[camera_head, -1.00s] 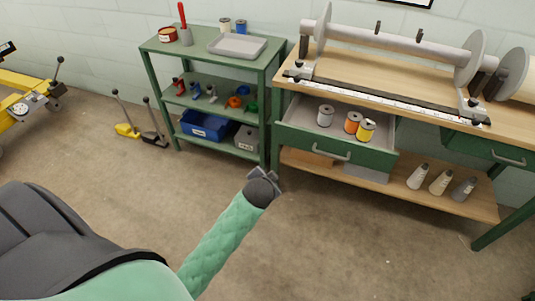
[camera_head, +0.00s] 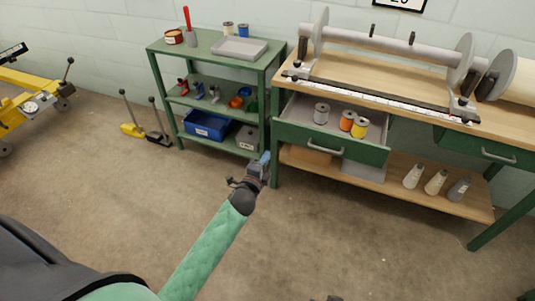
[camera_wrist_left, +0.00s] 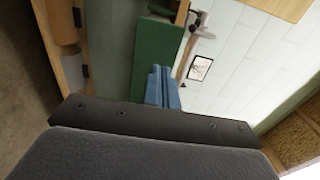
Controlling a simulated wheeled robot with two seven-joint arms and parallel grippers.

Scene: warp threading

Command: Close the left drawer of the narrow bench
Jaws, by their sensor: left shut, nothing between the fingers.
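The narrow bench (camera_head: 409,84) has a wooden top and green frame. Its left drawer (camera_head: 302,141) is pulled out, showing spools inside and a pale bar handle on its green front. My left gripper (camera_head: 264,160) is shut and empty, its blue fingertips just left of the bench's front left leg, apart from the drawer front in the picture. In the left wrist view the blue fingers (camera_wrist_left: 161,86) are together, with a green panel behind them that may be the drawer front. My right gripper is not clearly in view.
A green shelf (camera_head: 205,47) with a grey tray and small parts stands left of the bench. The right drawer (camera_head: 480,150) looks shut. Several cones stand on the bench's lower shelf (camera_head: 397,193).

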